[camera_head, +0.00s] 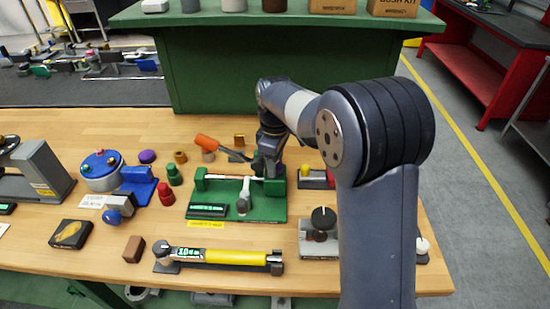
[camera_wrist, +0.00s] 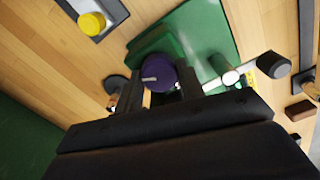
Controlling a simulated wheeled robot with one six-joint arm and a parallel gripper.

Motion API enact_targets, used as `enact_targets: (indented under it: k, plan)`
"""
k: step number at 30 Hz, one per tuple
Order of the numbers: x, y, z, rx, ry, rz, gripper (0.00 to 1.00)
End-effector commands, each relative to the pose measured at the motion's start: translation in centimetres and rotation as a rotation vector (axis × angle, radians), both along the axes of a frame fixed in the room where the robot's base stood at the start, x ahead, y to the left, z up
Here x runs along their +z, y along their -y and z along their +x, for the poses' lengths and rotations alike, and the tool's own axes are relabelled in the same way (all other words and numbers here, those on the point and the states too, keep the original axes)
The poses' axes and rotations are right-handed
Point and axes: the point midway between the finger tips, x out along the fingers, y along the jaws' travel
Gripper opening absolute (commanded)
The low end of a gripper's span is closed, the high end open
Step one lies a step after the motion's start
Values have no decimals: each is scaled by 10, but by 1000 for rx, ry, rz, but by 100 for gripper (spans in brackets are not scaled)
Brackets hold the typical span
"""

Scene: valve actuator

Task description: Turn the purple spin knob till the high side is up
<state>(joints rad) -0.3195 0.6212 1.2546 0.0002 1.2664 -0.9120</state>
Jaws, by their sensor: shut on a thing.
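The purple spin knob (camera_wrist: 158,70) shows in the wrist view at the end of the green fixture (camera_wrist: 212,30). It has a short pale mark near its lower left edge. My gripper (camera_wrist: 160,90) is around the knob, one finger on each side, and is shut on it. In the head view, my gripper (camera_head: 268,168) is at the right end of the green fixture (camera_head: 265,212) and hides the knob. I cannot tell which side of the knob is high. A display sits at the fixture's front left.
An orange-handled tool (camera_head: 207,142) is behind the fixture, close to my gripper. A block with a black knob (camera_head: 323,217) stands at the front right. A yellow-bodied tool (camera_head: 235,257) lies in front. A blue device (camera_head: 135,180) and several small parts are at the left.

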Motion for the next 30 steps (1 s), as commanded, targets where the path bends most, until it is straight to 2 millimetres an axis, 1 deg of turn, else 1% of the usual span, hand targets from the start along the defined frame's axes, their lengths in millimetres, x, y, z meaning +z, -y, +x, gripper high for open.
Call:
enact_targets:
  k: [1, 30]
  plan:
    - [2, 0, 0, -44, 0, -1, 14]
    - [1, 0, 1, -950, 1, 0, 14]
